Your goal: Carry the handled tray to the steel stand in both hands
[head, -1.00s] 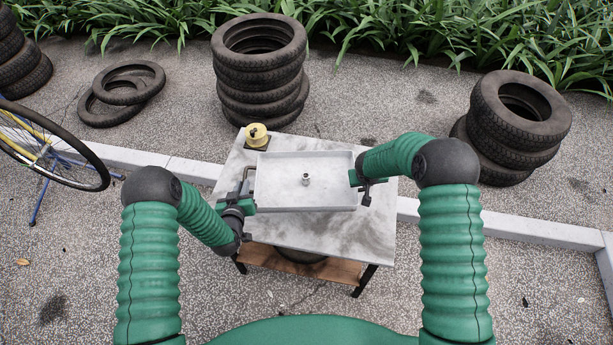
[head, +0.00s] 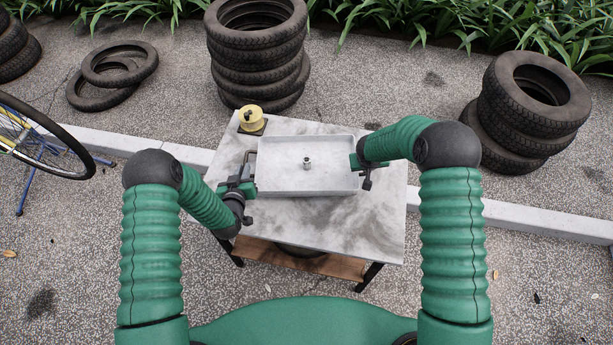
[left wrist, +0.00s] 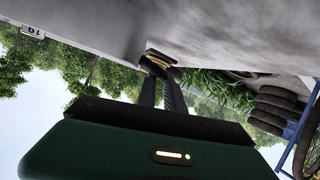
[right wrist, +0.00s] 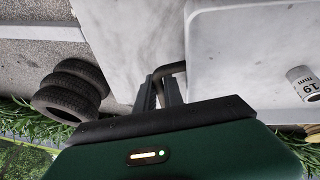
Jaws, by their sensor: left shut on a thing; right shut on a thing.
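The handled tray (head: 320,182) is white, shallow and rectangular. It appears level over the mottled grey tabletop (head: 300,222); I cannot tell whether it touches it. A small metal socket (head: 307,162) stands upright in the tray, and its "19 mm" mark shows in the right wrist view (right wrist: 303,83). My left gripper (head: 248,187) is shut on the tray's left handle; the dark bar passes between its fingers in the left wrist view (left wrist: 160,65). My right gripper (head: 357,163) is shut on the right handle, whose bent bar shows in the right wrist view (right wrist: 172,70).
A yellow spool (head: 251,119) sits on the table's back left corner. The table has dark legs and a wooden lower shelf (head: 300,260). A tyre stack (head: 257,60) stands behind, another (head: 535,105) at the right. A bicycle wheel (head: 45,140) is at the left. A pale kerb (head: 530,220) crosses behind.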

